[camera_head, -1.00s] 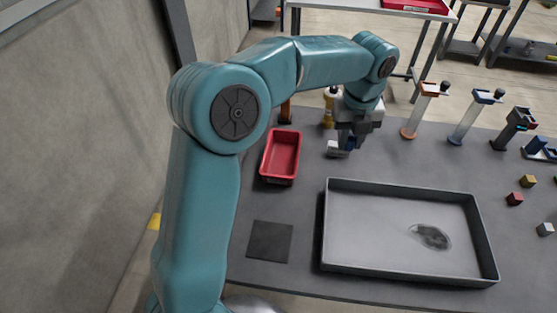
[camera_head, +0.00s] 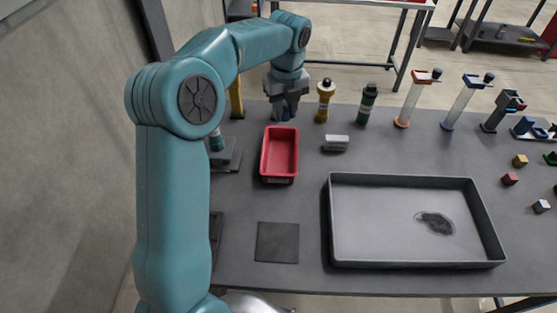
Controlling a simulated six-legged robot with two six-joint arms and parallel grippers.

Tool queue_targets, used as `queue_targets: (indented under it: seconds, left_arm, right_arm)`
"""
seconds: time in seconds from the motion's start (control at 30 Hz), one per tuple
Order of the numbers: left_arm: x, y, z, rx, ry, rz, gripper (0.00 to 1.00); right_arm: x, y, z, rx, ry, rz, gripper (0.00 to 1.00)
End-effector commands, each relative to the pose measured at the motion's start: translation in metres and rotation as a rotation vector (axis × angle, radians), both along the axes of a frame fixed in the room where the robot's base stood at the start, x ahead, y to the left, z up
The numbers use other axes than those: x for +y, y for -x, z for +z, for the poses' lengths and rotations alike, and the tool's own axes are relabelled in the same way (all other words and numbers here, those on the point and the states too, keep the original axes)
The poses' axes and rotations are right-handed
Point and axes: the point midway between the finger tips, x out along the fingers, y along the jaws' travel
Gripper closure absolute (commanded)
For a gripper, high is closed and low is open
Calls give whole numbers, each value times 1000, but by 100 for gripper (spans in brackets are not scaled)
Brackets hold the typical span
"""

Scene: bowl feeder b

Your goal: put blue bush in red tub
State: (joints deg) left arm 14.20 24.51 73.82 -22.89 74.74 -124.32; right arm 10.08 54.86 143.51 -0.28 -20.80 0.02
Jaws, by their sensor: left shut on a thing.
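The red tub (camera_head: 279,180) stands on the grey table, left of the large tray, and it looks empty inside. My left gripper (camera_head: 285,113) is shut on the blue bush (camera_head: 286,115), of which only a small blue part shows between the fingers. The gripper points down and appears just past the tub's far edge; its height above the table is hard to tell. My right gripper is not in view.
A silver-grey block (camera_head: 335,143) lies right of the tub. A yellow bottle (camera_head: 323,105) and a dark green bottle (camera_head: 367,105) stand behind it. A large grey tray (camera_head: 415,264) and a dark square mat (camera_head: 277,242) lie nearer. Small cubes and stands are at right.

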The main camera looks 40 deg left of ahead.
Motion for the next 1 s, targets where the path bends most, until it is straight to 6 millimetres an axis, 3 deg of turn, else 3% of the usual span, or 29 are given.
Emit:
queue_targets:
  seconds: [0.23, 0.7, 1.0]
  left_arm:
    - [12, 6, -17, 12, 0, 27, 100]
    - [13, 7, -143, 13, 1, 26, 100]
    - [13, 7, -172, 12, 0, 25, 100]
  right_arm:
    - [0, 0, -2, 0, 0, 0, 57]
    - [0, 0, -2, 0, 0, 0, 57]
    - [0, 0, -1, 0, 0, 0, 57]
